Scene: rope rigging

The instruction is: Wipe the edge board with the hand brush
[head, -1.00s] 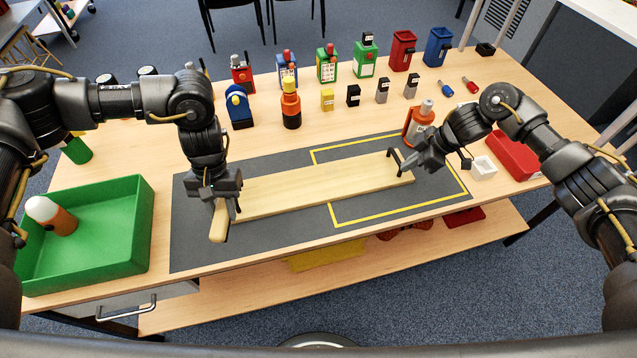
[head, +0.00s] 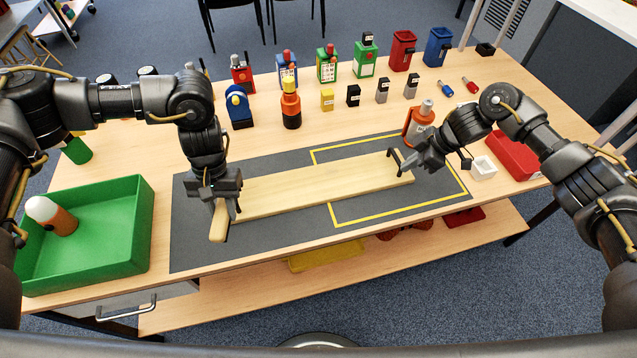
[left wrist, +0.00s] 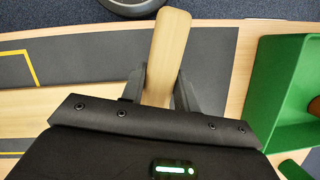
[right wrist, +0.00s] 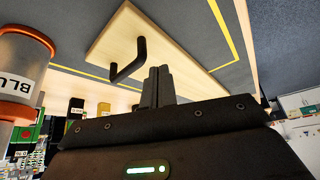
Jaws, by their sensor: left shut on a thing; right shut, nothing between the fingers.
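The pale wooden edge board (head: 310,187) lies on the dark mat, with a black handle (head: 395,160) standing at its right end. My left gripper (head: 226,207) is shut on the wooden handle of the hand brush (head: 218,226) at the board's left end. In the left wrist view the brush handle (left wrist: 168,48) sticks out between the fingers; its bristles are hidden. My right gripper (head: 410,166) is shut and empty beside the black handle. In the right wrist view its closed fingertips (right wrist: 157,84) are close to the black handle (right wrist: 138,52); I cannot tell whether they touch.
A green tray (head: 143,215) holding a white-capped bottle stands at the left. An orange bottle (head: 418,122) stands behind my right gripper, with a white box (head: 484,168) and a red box (head: 514,155) to the right. Several small containers line the table's back. The mat's front strip is clear.

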